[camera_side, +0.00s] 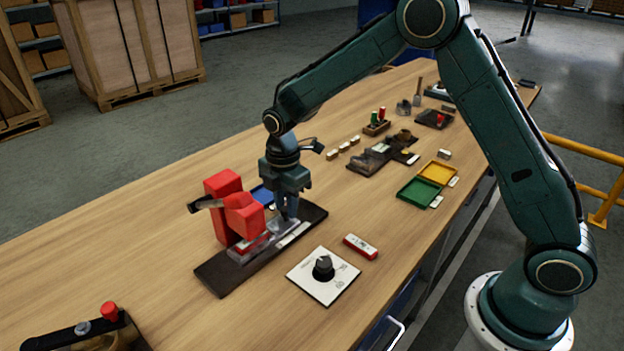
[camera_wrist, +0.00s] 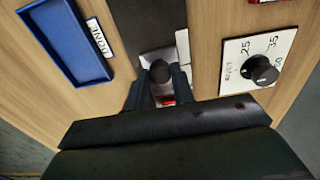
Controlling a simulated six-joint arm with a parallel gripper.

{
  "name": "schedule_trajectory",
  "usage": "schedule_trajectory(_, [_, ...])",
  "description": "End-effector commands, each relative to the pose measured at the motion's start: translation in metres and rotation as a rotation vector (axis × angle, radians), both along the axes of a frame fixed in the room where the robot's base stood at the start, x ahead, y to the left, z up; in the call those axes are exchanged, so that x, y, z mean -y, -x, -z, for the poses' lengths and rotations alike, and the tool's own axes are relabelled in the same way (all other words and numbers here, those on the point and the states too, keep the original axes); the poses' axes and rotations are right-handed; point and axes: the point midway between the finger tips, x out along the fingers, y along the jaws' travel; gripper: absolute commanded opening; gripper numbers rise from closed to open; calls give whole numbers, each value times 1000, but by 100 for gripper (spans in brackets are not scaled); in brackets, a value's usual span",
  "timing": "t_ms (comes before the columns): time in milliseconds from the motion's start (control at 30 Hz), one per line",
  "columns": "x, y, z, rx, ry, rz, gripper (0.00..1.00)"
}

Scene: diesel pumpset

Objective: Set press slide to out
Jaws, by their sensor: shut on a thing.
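The red press (camera_side: 235,210) stands on a dark base plate (camera_side: 220,276) near the table's middle. Its pale metal slide (camera_side: 252,246) lies low on the base, in front of the red body. My gripper (camera_side: 287,214) points down over the slide's right part. In the wrist view my gripper (camera_wrist: 160,85) is shut on the slide's dark round knob (camera_wrist: 160,71), with a finger on each side. Pale slide metal (camera_wrist: 149,58) shows around the knob, and a red and white piece (camera_wrist: 166,100) shows between the fingers. The fingers hide much of the knob in the side view.
A white dial plate (camera_side: 308,284) with a black knob and a red and white block (camera_side: 360,246) lie right of the press. A blue tray (camera_wrist: 66,45) labelled DONE is close by. Green (camera_side: 417,192) and yellow (camera_side: 437,172) trays stand farther back.

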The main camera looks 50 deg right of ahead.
Motion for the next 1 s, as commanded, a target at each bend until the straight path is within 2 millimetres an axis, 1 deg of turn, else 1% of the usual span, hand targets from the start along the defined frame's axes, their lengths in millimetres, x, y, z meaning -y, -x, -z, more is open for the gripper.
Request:
schedule_trajectory(33, [11, 0, 0, 1, 0, 6, 0])
schedule_trajectory(200, [45, -1, 0, 2, 0, 6, 0])
schedule_trajectory(300, [62, -1, 0, 2, 0, 5, 0])
schedule_trajectory(400, [75, -1, -1, 2, 0, 4, 0])
schedule_trajectory(533, [81, 0, -1, 3, 1, 3, 0])
schedule_trajectory(800, [84, 0, -1, 3, 4, 8, 0])
schedule_trajectory(833, [84, 0, -1, 3, 4, 8, 30])
schedule_trajectory(867, [84, 0, -1, 3, 4, 9, 36])
schedule_trajectory(900, [83, 0, -1, 2, 4, 8, 44])
schedule_trajectory(933, [83, 0, -1, 2, 3, 7, 47])
schedule_trajectory(1000, [82, 0, -1, 2, 2, 5, 47])
